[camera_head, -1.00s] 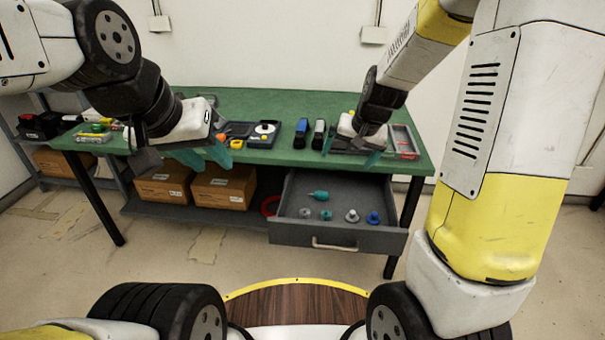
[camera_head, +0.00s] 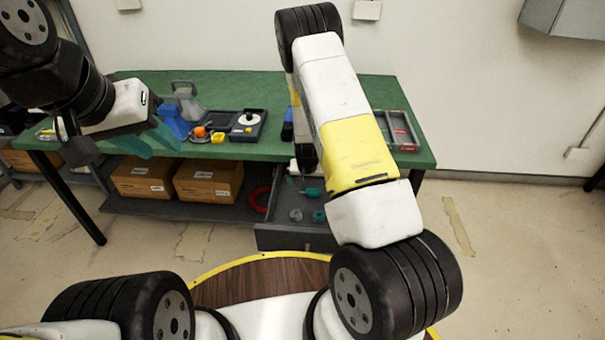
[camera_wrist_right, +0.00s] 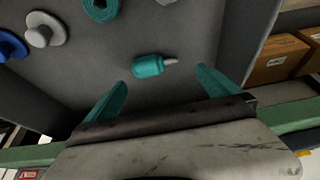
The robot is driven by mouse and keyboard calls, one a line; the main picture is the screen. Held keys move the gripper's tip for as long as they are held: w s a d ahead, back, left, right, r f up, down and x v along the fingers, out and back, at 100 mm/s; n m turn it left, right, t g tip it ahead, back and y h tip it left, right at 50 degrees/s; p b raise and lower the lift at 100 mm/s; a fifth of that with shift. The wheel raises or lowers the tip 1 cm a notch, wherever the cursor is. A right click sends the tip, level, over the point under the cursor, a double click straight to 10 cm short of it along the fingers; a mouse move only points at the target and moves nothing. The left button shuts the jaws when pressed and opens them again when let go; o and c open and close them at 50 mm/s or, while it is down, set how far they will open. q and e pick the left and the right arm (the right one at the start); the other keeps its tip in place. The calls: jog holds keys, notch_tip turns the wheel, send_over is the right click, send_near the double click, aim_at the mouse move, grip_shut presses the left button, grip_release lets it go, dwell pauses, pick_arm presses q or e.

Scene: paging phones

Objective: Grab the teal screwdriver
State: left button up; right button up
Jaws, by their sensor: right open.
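The teal screwdriver lies on the floor of the open drawer. In the right wrist view the teal screwdriver (camera_wrist_right: 148,66) has its thick handle at left and a short grey tip to the right. It also shows in the head view (camera_head: 313,192), beside my right arm. My right gripper (camera_wrist_right: 162,82) is open and empty above the drawer, its two teal fingers on either side of the handle's line, apart from it. The right gripper is mostly hidden behind my arm in the head view. My left gripper (camera_head: 148,140) hangs open and empty in front of the bench's left part.
The drawer (camera_head: 285,238) of the green bench (camera_head: 230,155) also holds a teal round piece (camera_wrist_right: 100,8), a grey knob (camera_wrist_right: 43,35) and a blue knob (camera_wrist_right: 10,46). Cardboard boxes (camera_head: 208,181) stand on the shelf left of it. Drawer walls lie close around my right gripper.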

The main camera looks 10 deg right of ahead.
aim_at(310, 189)
jog(key=x, duration=0.4)
jog(key=shift+d+f, duration=0.35)
jog(key=c, duration=1.4)
